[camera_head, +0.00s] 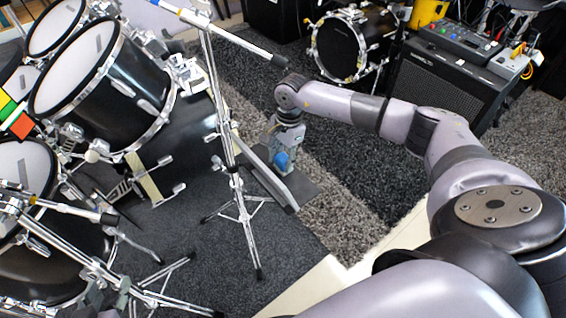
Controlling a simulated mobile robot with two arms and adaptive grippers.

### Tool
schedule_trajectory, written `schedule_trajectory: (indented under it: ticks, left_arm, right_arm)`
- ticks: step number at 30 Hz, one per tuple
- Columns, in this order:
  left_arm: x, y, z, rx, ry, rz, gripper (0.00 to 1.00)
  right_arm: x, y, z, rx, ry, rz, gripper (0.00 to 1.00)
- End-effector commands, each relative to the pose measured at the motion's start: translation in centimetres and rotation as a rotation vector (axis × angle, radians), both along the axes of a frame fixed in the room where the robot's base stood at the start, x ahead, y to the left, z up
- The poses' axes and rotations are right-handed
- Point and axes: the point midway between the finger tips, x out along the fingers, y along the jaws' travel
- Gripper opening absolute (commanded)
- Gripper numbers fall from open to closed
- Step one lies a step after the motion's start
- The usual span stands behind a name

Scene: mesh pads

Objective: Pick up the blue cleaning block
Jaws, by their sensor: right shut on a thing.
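The blue cleaning block (283,160) is a small bright blue piece low in the middle of the picture, just above a long dark pedal-like plate on the floor. My right arm reaches in from the right and its wrist points down. My right gripper (284,149) is shut on the blue cleaning block. The fingers are small and partly blend with the block, so I cannot tell whether the block touches the plate below. My left gripper is not in view.
A chrome stand (236,185) rises just left of the gripper, with a boom (235,40) above. Black drums (105,85) fill the left. A bass drum (340,48) and an amplifier (435,85) stand behind my arm. Grey carpet (345,150) lies open right of the gripper.

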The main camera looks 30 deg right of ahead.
Motion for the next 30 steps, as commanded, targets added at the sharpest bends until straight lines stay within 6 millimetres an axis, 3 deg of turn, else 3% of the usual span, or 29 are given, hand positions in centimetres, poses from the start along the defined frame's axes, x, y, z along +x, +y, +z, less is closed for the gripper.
schedule_trajectory:
  ticks: [14,17,30]
  left_arm:
    - [-0.4,0.1,-0.3,0.005,0.029,0.001,0.40]
    - [-1.5,0.5,-1.1,0.021,0.096,0.005,0.40]
    - [-8.3,2.9,-4.8,0.100,0.460,0.035,0.40]
  right_arm:
    - [0.1,-0.2,0.5,-0.001,-0.001,-0.001,0.10]
    - [0.1,-0.5,1.1,-0.001,-0.002,-0.001,0.10]
    - [0.1,-0.9,7.3,-0.002,0.000,-0.004,0.10]
